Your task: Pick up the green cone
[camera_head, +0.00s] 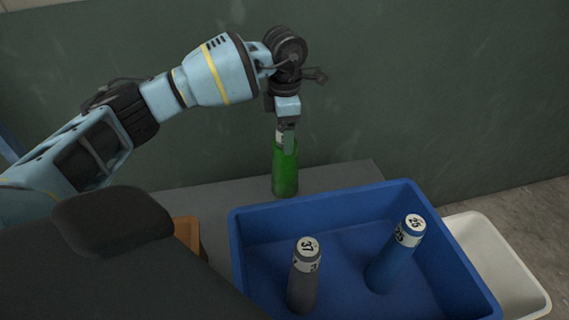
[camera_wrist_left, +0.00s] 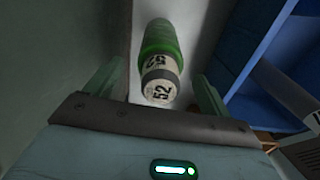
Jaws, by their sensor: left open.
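The green cone (camera_head: 285,170) stands upright on the grey table behind the blue tray, its white numbered top partly hidden by my left gripper (camera_head: 285,138). In the left wrist view the green cone (camera_wrist_left: 160,45) shows its white top marked 52, lying between the two fingers of my left gripper (camera_wrist_left: 158,90). The fingers are open, with visible gaps on both sides of the cone's top. The gripper reaches down from above the cone. My right gripper is in neither view.
A blue tray (camera_head: 262,221) stands in front of the cone and holds a grey cone (camera_head: 303,285) marked 37 and a blue cone (camera_head: 393,262) marked 25. A white tray (camera_head: 492,250) is at the right. An orange container (camera_head: 188,233) is at the left. A dark green wall (camera_head: 430,90) stands close behind.

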